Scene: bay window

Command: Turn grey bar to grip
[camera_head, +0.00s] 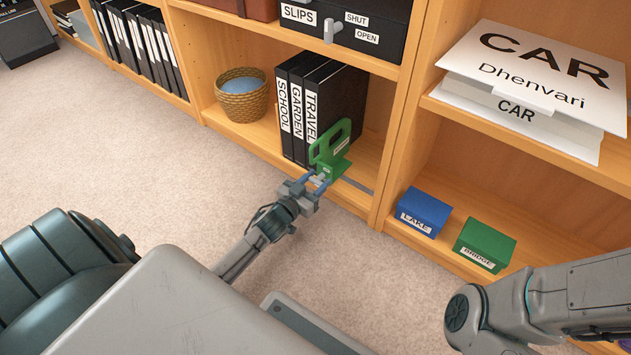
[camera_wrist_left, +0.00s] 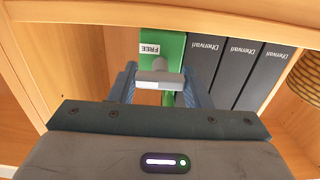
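A green bookend (camera_head: 322,150) with a cut-out stands on the lower shelf against the right end of a row of black binders. In the left wrist view the green bookend (camera_wrist_left: 172,50) carries a white label reading FREE. The grey bar (camera_wrist_left: 160,77) sits on its front and lies crosswise in that view; in the head view it is small and partly hidden by my fingers. My left gripper (camera_head: 316,182) is at the bar, a blue finger at each end, and appears shut on it. My right gripper is out of view; only its arm shows at the lower right.
Black binders (camera_head: 297,110) stand left of the bookend, and a wicker basket (camera_head: 242,95) farther left. A blue box (camera_head: 424,212) and a green box (camera_head: 484,246) sit in the right compartment, past a wooden upright (camera_head: 398,120). Carpet in front is clear.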

